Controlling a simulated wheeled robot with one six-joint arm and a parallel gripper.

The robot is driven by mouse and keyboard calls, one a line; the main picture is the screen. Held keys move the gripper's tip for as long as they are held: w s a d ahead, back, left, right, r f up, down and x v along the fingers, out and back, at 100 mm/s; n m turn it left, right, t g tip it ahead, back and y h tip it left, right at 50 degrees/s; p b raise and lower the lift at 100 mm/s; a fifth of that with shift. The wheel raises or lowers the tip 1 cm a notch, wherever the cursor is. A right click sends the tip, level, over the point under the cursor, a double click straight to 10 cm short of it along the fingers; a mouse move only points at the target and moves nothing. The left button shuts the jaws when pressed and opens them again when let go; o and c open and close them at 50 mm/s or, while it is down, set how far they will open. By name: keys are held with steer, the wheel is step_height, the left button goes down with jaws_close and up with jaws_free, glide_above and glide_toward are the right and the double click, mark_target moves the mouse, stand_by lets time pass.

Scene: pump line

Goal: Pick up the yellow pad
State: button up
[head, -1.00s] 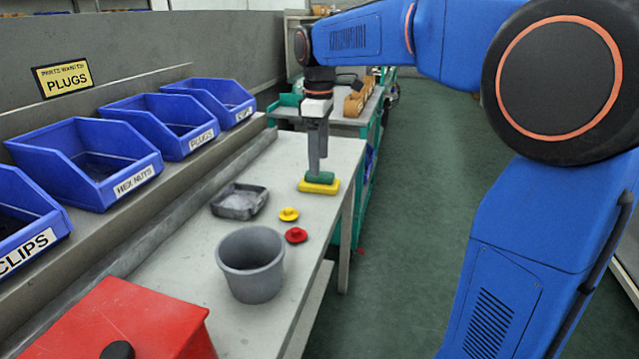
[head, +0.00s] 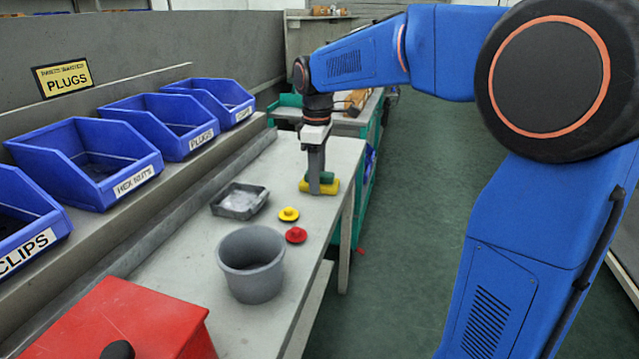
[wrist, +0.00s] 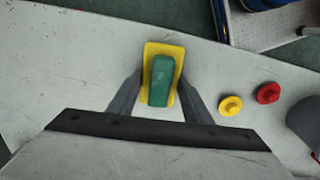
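The yellow pad (head: 332,187) lies flat on the grey bench near its right edge, with a green block (head: 328,177) on top of it. In the wrist view the yellow pad (wrist: 163,47) shows as a rim around the green block (wrist: 161,80). My gripper (head: 316,186) points straight down at the pad. In the wrist view my gripper (wrist: 160,78) is open, one finger on each side of the green block. In the head view the near finger hides part of the block and pad. Contact between fingers and block cannot be made out.
A yellow plug (head: 288,214) and a red plug (head: 296,235) lie nearby. A grey tray (head: 240,201), a grey bucket (head: 251,265) and a red box (head: 125,325) share the bench. Blue bins (head: 85,165) line the left shelf.

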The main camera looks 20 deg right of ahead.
steer(key=c, duration=0.4)
steer(key=shift+c, duration=0.2)
step_height(320, 180, up, 10)
steer(key=shift+r, duration=0.1)
steer(key=shift+o, duration=0.7)
